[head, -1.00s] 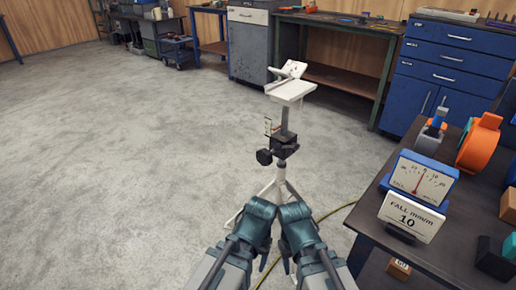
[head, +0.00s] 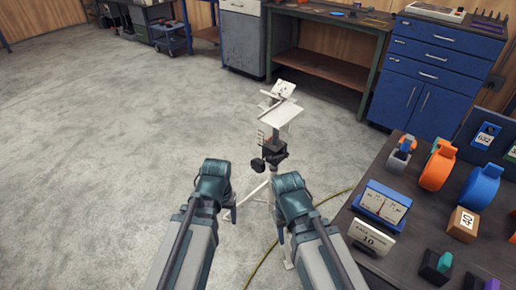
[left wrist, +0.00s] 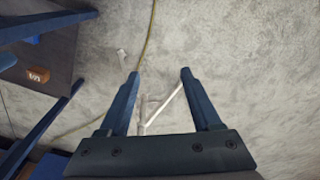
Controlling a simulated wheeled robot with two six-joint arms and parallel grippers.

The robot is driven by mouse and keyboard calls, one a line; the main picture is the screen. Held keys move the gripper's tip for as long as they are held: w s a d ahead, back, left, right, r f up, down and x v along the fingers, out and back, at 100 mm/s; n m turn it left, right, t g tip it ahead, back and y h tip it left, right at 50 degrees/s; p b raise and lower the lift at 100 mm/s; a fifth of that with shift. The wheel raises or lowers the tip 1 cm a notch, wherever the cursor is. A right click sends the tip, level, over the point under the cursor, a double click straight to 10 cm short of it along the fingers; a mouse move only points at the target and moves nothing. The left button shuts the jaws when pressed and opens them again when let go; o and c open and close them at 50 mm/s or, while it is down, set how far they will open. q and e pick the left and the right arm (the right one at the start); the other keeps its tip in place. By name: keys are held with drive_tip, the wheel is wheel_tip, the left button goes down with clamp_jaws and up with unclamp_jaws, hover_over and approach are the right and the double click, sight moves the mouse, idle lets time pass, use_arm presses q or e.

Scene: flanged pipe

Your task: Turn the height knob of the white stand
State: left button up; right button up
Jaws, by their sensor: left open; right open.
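The white stand (head: 281,111) stands on the floor ahead, with a tilted white plate on top and splayed white legs. A dark block (head: 273,151) sits on its column, and a black knob (head: 257,164) sticks out to the left of it. My left gripper (head: 231,213) is open and empty, low and nearer to me than the knob, left of the stand. My right gripper (head: 281,236) is at the stand's lower right; its fingers are partly hidden by its own wrist. In the left wrist view, white stand legs (left wrist: 165,108) show beyond the open left fingers (left wrist: 160,73).
A dark bench (head: 405,243) on the right holds a gauge box (head: 382,203), a "FALL mm/m 10" sign (head: 371,238), and orange and blue rings. A yellow-green cable (head: 330,199) crosses the floor. The floor to the left is clear. Cabinets and workbenches line the back.

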use_arm(q)
wheel_tip(320, 180, up, 5)
drive_tip(key=a+p, duration=0.2)
drive_tip(key=p, duration=0.2)
use_arm(e)
wheel_tip(320, 180, up, 5)
use_arm(q)
drive_tip(key=n+g+h, duration=0.3)
drive_tip(key=n+h, duration=0.1)
drive_tip(key=n, duration=0.8)
approach(257, 159)
drive_tip(key=b+x, duration=1.1)
drive_tip(key=b, duration=0.2)
drive_tip(key=shift+s+d, duration=0.1)
drive_tip(key=shift+s, duration=0.05)
use_arm(e)
wheel_tip(257, 159, down, 13)
drive_tip(key=shift+r, duration=0.15)
use_arm(q)
drive_tip(key=shift+r, duration=0.1)
drive_tip(key=shift+c, duration=0.2)
clamp_jaws()
